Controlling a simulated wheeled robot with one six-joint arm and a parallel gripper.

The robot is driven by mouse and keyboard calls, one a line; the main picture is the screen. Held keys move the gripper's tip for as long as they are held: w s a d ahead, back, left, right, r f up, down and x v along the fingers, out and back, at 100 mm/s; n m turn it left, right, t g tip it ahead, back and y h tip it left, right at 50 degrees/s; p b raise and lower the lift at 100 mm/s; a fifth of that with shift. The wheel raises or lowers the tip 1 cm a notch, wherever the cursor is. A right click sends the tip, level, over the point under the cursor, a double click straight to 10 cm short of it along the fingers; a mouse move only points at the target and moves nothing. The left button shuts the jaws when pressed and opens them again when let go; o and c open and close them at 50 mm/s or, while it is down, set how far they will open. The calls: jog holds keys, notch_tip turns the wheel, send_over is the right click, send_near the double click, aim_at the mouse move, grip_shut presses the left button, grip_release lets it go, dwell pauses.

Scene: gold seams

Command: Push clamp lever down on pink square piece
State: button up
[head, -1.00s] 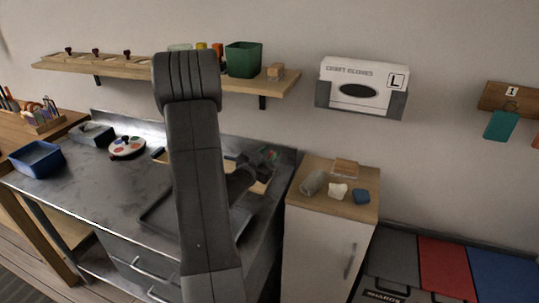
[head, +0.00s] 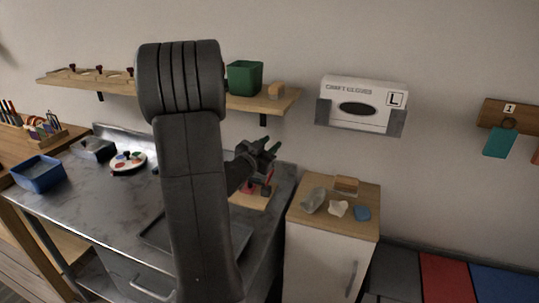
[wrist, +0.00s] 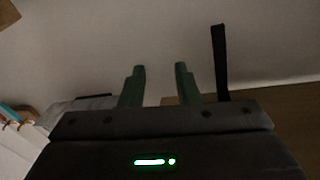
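My gripper (head: 268,150) is raised above the right end of the metal worktop in the head view. In the wrist view its two green fingertips (wrist: 160,72) stand apart with nothing between them. Below it a wooden board (head: 252,201) lies on the worktop, with a small red or pink item (head: 264,186) at its back right. The item is partly hidden by my gripper and too small to tell whether it is the clamp or the pink square piece. The lever's position cannot be made out. My arm hides the left part of the board.
A wooden shelf (head: 285,101) with a green pot (head: 244,78) is on the wall behind. A cabinet (head: 325,237) with several small pieces stands at the right. A glove box (head: 362,104) hangs above it. A blue bin (head: 38,174) and a round palette (head: 128,162) are at the left.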

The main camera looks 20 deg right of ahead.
jog(key=shift+r, duration=0.2)
notch_tip(320, 180, down, 10)
jog(key=shift+d+f+b, duration=0.1)
jog(key=shift+d+b, duration=0.05)
jog(key=shift+b, duration=0.15)
jog(key=shift+s, duration=0.15)
dwell(0.5)
dwell(0.3)
notch_tip(320, 180, up, 11)
notch_tip(320, 180, down, 11)
jog(key=shift+r, duration=0.15)
jog(key=shift+s+d+f+m+p, duration=0.15)
jog(key=shift+d+m+p, duration=0.1)
jog(key=shift+m, duration=0.3)
jog(key=shift+s+d+f+m+p, duration=0.15)
jog(key=shift+d+m+p, duration=0.05)
jog(key=shift+m, duration=0.35)
